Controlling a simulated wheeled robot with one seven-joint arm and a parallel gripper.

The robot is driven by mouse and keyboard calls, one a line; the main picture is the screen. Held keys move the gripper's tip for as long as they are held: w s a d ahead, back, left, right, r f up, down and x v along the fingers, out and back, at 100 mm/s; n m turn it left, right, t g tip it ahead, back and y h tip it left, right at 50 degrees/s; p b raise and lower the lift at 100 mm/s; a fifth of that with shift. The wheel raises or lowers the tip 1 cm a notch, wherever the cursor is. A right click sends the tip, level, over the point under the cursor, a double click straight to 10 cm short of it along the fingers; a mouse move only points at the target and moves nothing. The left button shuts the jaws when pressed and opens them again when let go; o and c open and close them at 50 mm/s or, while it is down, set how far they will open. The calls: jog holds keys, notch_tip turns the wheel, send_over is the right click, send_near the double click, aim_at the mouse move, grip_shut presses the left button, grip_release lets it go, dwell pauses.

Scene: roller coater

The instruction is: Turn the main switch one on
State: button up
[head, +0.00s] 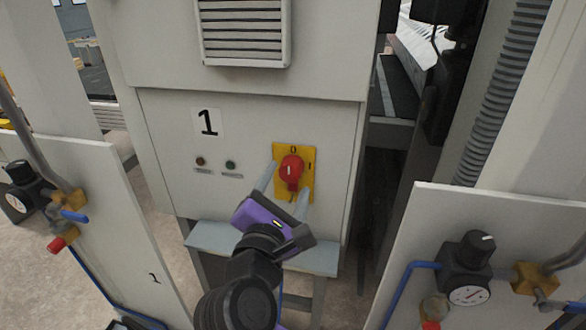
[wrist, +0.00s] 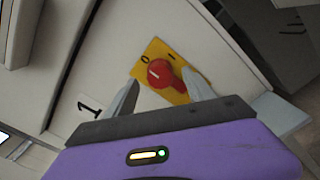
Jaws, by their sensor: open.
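The main switch one is a red rotary knob (head: 291,171) on a yellow plate (head: 308,158), set in the lower front of a grey cabinet marked 1. The plate carries a 0 above the knob and a 1 mark at its right. In the wrist view the knob (wrist: 160,73) has a white line that seems to point toward the 0. My gripper (head: 287,182) is open, its two pale fingers at the left and lower right of the knob. In the wrist view the fingers (wrist: 160,92) straddle the plate's lower part. I cannot tell whether they touch the knob.
A label 1 (head: 208,123) and two small indicator lamps (head: 215,163) are left of the switch. A grey-blue ledge (head: 215,239) juts out below. White panels with a pressure gauge (head: 470,294), valves and hoses stand at both sides. A vent (head: 244,32) is above.

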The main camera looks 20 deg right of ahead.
aim_at(290, 174)
jog(key=shift+p+x, duration=0.3)
jog(key=shift+x, duration=2.2)
grip_shut()
